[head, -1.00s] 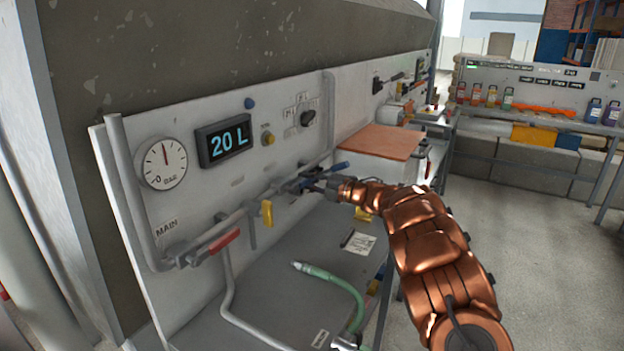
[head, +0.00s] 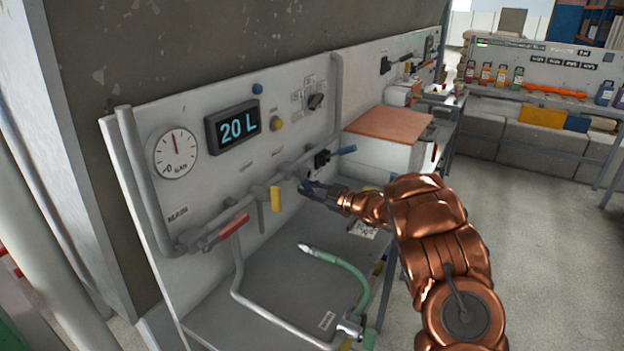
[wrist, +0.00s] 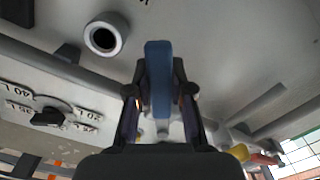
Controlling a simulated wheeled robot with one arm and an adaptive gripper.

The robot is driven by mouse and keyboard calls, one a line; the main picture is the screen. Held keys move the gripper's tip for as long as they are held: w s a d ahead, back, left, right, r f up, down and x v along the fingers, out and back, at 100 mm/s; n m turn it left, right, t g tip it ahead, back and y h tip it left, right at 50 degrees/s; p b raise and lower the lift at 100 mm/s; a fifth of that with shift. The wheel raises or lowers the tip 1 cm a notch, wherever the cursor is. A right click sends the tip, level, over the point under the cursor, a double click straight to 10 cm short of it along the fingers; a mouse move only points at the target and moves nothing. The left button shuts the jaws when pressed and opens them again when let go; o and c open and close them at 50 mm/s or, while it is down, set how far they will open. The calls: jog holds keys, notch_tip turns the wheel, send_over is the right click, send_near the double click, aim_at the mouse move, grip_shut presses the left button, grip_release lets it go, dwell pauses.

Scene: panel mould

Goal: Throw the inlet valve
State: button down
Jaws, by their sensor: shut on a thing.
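My gripper (head: 316,189) is at the grey panel, just below the pipe and right of the yellow lever. It is shut on a blue handle (wrist: 158,75), which stands between the two fingers in the wrist view. The gripper hides most of this handle in the head view. I cannot read a label that names it as the inlet valve. A second blue lever (head: 344,151) sticks out right from a black fitting above my gripper. A yellow lever (head: 275,198) hangs down from the pipe. A red lever (head: 234,226) lies along the pipe near MAIN.
The display (head: 232,127) reads 20 L, beside a round gauge (head: 175,154). A black selector knob (head: 316,101) sits higher up. A green hose (head: 352,275) and a bent pipe lie over the grey shelf below. An orange-topped box (head: 388,124) stands to the right.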

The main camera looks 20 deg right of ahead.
jog(key=shift+s+a+f+m+p, duration=0.2)
jog(key=shift+s+a+m+p, duration=0.35)
jog(key=shift+m, duration=0.55)
jog(key=shift+s+a+f+m+p, duration=0.3)
jog(key=shift+a+m+p, duration=0.35)
jog(key=shift+m, duration=0.45)
jog(key=shift+s+a+f+m+p, duration=0.15)
jog(key=shift+s+a+m+p, duration=0.45)
jog(key=shift+m, duration=0.5)
jog(key=shift+w+a, duration=0.1)
jog(key=shift+a, duration=0.05)
jog(key=c, duration=1)
grip_release()
jog(key=v, duration=1.2)
